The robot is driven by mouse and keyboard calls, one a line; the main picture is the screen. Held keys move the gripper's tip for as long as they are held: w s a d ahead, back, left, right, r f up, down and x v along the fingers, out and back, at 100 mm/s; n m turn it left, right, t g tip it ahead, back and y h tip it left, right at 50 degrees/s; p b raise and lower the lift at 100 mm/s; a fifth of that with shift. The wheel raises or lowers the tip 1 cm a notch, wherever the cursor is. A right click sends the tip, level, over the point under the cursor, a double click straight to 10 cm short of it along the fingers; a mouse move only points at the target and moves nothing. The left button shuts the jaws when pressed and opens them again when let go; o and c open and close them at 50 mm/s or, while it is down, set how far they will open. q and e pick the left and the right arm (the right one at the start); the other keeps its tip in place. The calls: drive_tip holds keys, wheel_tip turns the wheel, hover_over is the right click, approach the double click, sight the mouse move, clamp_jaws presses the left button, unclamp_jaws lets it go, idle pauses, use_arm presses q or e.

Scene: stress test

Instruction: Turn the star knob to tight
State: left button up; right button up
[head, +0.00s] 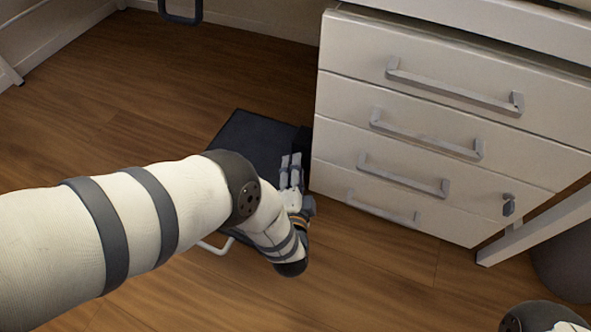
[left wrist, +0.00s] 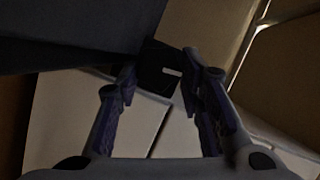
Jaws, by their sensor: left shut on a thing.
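My left gripper (head: 291,164) reaches down beside the drawer cabinet, its fingers pointing away over a black piece of equipment (head: 252,138) on the floor. In the left wrist view, the two fingers of my left gripper (left wrist: 158,74) stand on either side of a dark block with a short light bar on its face, which I take to be the star knob (left wrist: 160,80). The gripper is shut on it. The picture is too dark to show the knob's star outline or its turn angle. In the head view I cannot make out the knob. My right gripper is out of view.
A white drawer cabinet (head: 335,108) with grey handles stands close to the right of my left gripper. A light tube (head: 216,247) sticks out low beside my forearm. A dark round bin (head: 566,262) is at the right edge. Open wood floor (head: 400,280) lies in front.

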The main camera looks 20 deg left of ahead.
use_arm(q)
drive_tip(key=shift+a, duration=0.1)
idle(0.3)
drive_tip(key=o, duration=1.2)
drive_tip(key=shift+c, duration=0.2)
drive_tip(key=shift+s, duration=0.2)
drive_tip(key=v, duration=0.7)
drive_tip(key=shift+s, duration=0.3)
drive_tip(key=shift+c, duration=0.2)
